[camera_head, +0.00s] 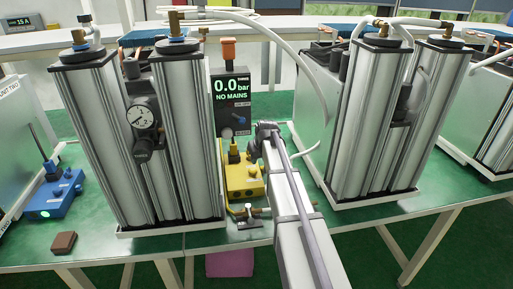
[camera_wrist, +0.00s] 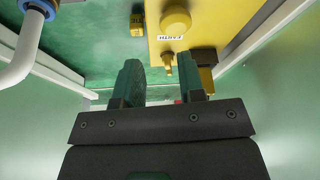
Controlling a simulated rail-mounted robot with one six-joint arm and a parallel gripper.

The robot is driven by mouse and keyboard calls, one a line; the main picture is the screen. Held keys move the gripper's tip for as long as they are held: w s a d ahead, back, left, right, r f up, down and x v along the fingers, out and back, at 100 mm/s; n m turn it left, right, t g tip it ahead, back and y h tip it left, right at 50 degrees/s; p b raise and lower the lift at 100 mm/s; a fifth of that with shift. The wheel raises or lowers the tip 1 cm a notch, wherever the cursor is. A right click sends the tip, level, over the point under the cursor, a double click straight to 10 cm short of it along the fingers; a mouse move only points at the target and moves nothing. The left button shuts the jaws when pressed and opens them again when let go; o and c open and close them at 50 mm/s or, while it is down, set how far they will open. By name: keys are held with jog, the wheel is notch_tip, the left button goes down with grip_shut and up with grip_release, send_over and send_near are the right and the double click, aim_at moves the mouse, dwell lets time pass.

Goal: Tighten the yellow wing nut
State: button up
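In the wrist view my gripper (camera_wrist: 162,82) is open, its two dark green fingers apart with nothing between them. Just beyond the gap, a small yellow-brass fitting (camera_wrist: 168,62) sticks out from the edge of a yellow box (camera_wrist: 210,22) by an upside-down EARTH label (camera_wrist: 172,37). This fitting seems to be the wing nut, but its wings are not clear. The fingers do not appear to touch it. In the head view the yellow box (camera_head: 240,178) stands on the green bench between the metal columns, left of my arm. The nut cannot be made out there.
Tall metal columns (camera_head: 185,130) stand left of the yellow box, and another pair (camera_head: 375,120) stands right. A display (camera_head: 232,95) reading 0.0 bar, NO MAINS is behind the box. A hose (camera_head: 300,60) arches over this gap. A blue box (camera_head: 55,195) is far left.

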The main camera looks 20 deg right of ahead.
jog(key=s, duration=0.2)
jog(key=shift+s+a, duration=0.1)
jog(key=shift+s, duration=0.25)
jog(key=shift+c, duration=0.2)
